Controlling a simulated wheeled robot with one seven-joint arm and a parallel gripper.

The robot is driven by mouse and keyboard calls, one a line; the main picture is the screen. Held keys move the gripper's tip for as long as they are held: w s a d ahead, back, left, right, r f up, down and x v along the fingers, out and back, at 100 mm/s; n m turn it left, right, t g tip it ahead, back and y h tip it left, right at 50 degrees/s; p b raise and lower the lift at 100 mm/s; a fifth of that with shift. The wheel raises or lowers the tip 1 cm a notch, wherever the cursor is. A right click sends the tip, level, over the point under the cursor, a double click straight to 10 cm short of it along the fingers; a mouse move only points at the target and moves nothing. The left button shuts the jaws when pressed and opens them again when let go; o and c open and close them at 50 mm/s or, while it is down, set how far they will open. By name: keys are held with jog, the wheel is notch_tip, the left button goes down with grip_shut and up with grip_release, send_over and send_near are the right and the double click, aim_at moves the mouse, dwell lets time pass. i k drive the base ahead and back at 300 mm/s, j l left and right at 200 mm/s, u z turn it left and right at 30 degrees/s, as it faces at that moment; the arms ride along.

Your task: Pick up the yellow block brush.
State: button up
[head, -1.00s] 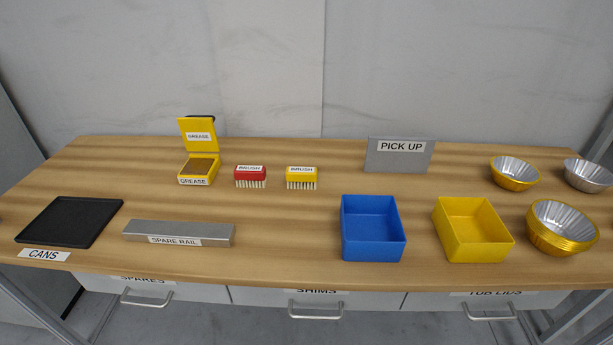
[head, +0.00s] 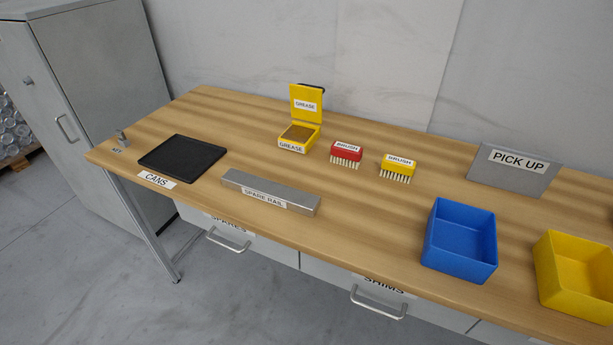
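The yellow block brush (head: 398,167) stands on the wooden bench with its pale bristles down and a "BRUSH" label on its top. A red block brush (head: 346,152) of the same shape stands just to its left, apart from it. Nothing covers the yellow brush. My gripper does not show in the head view.
The open yellow grease box (head: 298,139) stands left of the brushes. In front lie a grey spare rail (head: 270,192) and a black tray (head: 181,156). A blue bin (head: 460,241), a yellow bin (head: 577,276) and a "PICK UP" sign (head: 514,170) are to the right.

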aim_at(397, 165)
jog(key=i+j+z, duration=0.2)
jog(key=z, duration=0.15)
jog(key=i+j+z, duration=0.3)
jog(key=j, duration=0.15)
jog(key=i+l, duration=0.1)
